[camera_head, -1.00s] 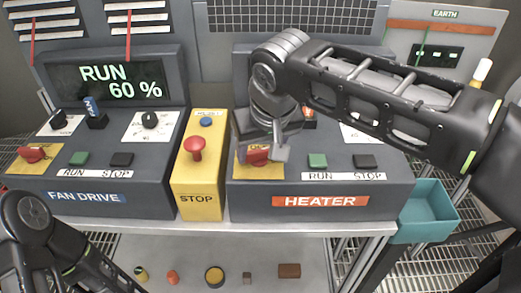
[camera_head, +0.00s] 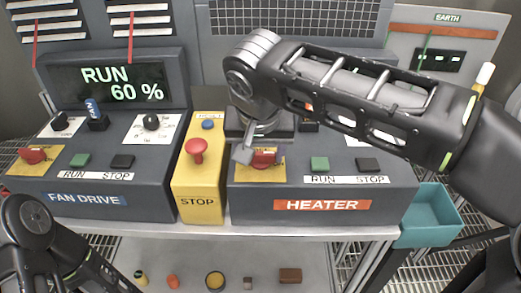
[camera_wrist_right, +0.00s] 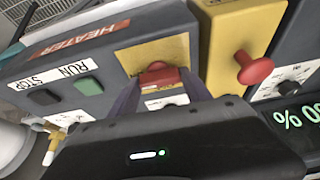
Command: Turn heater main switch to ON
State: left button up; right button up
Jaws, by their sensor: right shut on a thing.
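The heater main switch (camera_head: 265,158) is a red rotary handle on a yellow plate, at the left of the heater panel's sloped front. It also shows in the right wrist view (camera_wrist_right: 158,75), between my two fingers. My right gripper (camera_head: 246,154) is shut on the red handle, with its hand leaning over the left side of the yellow plate. In the right wrist view, the right gripper's fingers (camera_wrist_right: 160,92) lie on either side of the handle. The handle's exact angle and its markings are too small or covered to read. My left arm shows at the lower left, its gripper outside the view.
The yellow stop box (camera_head: 199,190) with its red mushroom button (camera_head: 196,147) stands close left of the switch. The heater's green RUN button (camera_head: 320,163) and black STOP button (camera_head: 368,164) are to the right. A teal bin (camera_head: 428,213) hangs at the right.

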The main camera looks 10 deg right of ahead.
aim_at(260, 175)
jog(key=o, duration=1.4)
jog(key=shift+c, duration=0.2)
jog(key=p+v, duration=0.3)
jog(key=v, duration=0.4)
jog(key=shift+s+r, duration=0.2)
jog(key=shift+r, duration=0.15)
